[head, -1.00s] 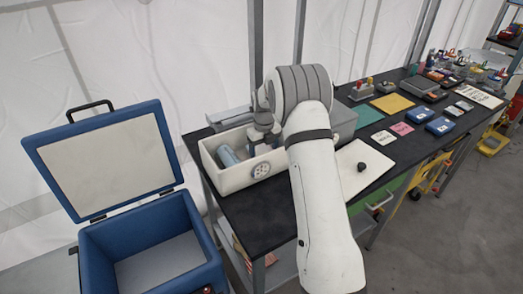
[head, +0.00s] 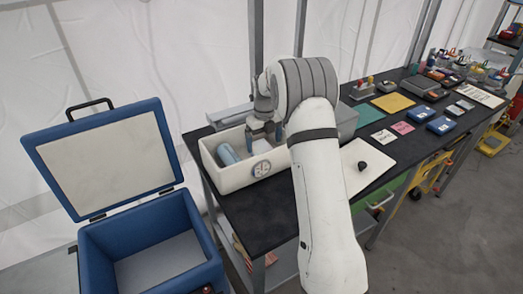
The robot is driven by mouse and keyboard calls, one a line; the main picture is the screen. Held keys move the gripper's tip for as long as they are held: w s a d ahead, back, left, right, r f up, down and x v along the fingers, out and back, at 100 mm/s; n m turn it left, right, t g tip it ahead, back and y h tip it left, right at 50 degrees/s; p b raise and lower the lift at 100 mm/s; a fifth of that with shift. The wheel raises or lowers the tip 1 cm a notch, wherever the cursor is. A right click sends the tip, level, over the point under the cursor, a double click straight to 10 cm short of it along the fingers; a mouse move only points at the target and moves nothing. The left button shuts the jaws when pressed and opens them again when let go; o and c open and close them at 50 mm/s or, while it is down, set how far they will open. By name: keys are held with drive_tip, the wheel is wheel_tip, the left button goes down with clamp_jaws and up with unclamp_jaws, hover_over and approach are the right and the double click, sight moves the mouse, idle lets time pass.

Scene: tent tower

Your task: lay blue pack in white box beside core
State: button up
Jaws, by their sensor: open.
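The white box (head: 236,179) stands open on the near left end of the dark bench, with a round dial on its front. A blue-grey cylinder (head: 228,154), which looks like the core, lies in its left part. My gripper (head: 266,131) is open above the right part of the box, pointing down, its fingers apart. I see no pack between the fingers. The floor of the box under my gripper is hidden by the front wall, so I cannot tell whether a pack lies there. Two flat blue packs (head: 419,114) lie apart on the bench farther right.
A blue cooler (head: 150,235) with its lid raised stands left of the bench. A white board with a black knob (head: 362,167) lies right of my arm. A grey bin (head: 347,122) is behind my arm. Coloured mats and several small items fill the bench's far end.

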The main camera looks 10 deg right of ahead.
drive_tip(key=s+r+n, duration=0.4)
drive_tip(key=r, duration=0.3)
drive_tip(key=s+r+n, duration=0.4)
drive_tip(key=r, duration=0.4)
drive_tip(key=s+a+n+t, duration=0.2)
drive_tip(key=s+n+t, duration=0.1)
drive_tip(key=s+n, duration=2.1)
drive_tip(key=s, duration=0.6)
drive_tip(key=shift+s+a+f+b, duration=0.2)
drive_tip(key=shift+s+b, duration=0.1)
drive_tip(key=shift+s, duration=0.1)
drive_tip(key=shift+w, duration=0.2)
drive_tip(key=shift+c, duration=0.3)
